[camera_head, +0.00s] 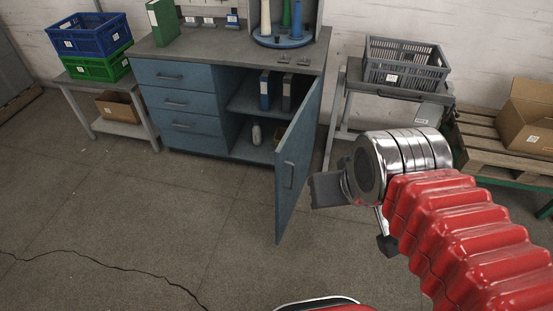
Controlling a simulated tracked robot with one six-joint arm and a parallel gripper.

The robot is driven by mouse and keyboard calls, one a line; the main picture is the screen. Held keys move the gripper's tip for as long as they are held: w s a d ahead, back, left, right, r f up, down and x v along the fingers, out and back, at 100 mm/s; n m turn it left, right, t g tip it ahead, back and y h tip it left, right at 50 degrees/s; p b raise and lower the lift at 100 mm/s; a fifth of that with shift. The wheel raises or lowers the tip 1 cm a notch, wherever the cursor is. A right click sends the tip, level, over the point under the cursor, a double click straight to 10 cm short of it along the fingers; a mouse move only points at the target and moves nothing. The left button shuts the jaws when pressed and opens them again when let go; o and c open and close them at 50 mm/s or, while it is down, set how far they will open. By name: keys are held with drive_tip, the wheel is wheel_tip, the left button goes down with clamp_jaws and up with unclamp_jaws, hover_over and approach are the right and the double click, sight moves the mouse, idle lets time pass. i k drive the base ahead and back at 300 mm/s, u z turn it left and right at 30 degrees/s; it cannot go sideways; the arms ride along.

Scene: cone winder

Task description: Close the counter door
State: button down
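The blue counter door (299,158) stands wide open, swung out from the right side of the counter (190,78) into the room. My gripper (356,217) is to the right of the door. Its two fingers are spread apart with nothing seen between them. One grey finger appears close to the door's free edge, but I cannot tell whether it touches. The wrist hides part of the gripper.
Inside the open cupboard are binders (265,90) and a small bottle (256,134). A grey crate (405,65) stands on a side table at right, near a pallet (490,140) with a cardboard box (528,115). The floor left of the door is clear.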

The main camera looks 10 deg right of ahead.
sight(293, 154)
drive_tip(key=u, duration=0.2)
drive_tip(key=i, duration=0.95)
drive_tip(key=z, duration=0.3)
